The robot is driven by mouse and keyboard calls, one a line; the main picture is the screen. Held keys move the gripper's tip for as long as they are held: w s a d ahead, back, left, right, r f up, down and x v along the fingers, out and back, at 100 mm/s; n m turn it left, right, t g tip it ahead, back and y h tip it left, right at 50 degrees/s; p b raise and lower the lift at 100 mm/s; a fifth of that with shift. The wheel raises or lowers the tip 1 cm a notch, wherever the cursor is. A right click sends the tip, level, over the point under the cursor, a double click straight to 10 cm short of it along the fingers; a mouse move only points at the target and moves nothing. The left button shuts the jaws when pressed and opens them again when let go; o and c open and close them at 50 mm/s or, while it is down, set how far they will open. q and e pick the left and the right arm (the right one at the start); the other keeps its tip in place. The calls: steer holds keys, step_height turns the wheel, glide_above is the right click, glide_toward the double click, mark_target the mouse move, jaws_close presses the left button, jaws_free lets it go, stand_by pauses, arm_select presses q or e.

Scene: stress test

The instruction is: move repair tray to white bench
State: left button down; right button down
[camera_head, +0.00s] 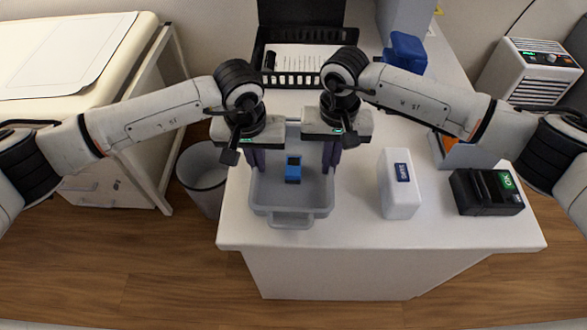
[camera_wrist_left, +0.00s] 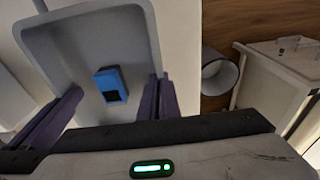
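The repair tray (camera_head: 291,219) is a grey open tub with a blue device (camera_head: 293,168) lying inside. It is over the front left of a white bench (camera_head: 450,232); I cannot tell whether it rests on the surface. The tray also shows in the left wrist view (camera_wrist_left: 85,60). My left gripper (camera_head: 258,160) is at its left wall, with the two purple fingers close together on either side of the rim. My right gripper (camera_head: 331,156) is at the opposite wall in the same way, its fingertips partly hidden. Both look shut on the tray.
A white box (camera_head: 398,185) and a black device (camera_head: 487,192) stand right of the tray. A black basket (camera_head: 300,62) is behind it. A grey bin (camera_head: 203,172) stands on the floor at left, beside a cream-topped bench (camera_head: 110,75) carrying a flat pale sheet.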

arm_select(q)
steer(key=shift+r, duration=0.15)
arm_select(e)
steer(key=shift+r, duration=0.15)
